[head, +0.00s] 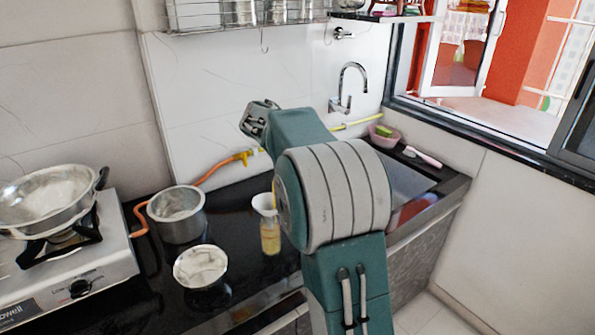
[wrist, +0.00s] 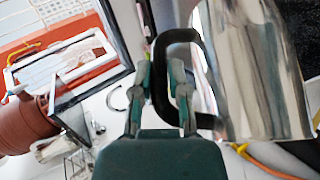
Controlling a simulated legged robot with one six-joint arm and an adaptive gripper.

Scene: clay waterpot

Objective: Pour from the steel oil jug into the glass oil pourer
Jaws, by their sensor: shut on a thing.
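The steel oil jug (wrist: 255,75) fills the right side of the wrist view, with a shiny body and a black handle (wrist: 187,36). My gripper (wrist: 162,82) is shut on that handle. In the head view my arm hides the jug and the gripper. The glass oil pourer (head: 270,238) stands upright on the black counter in the head view, just left of my arm, with yellow oil low inside. A white funnel-shaped piece (head: 264,203) sits in its mouth. I cannot make out the pourer in the wrist view, and the jug's tilt is unclear.
A steel pot (head: 177,218) and a bowl (head: 201,267) stand on the counter left of the pourer. A gas stove (head: 80,275) with a pan (head: 50,195) is further left. An orange hose (head: 215,170) runs behind. A sink with a tap (head: 345,88) lies behind my arm.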

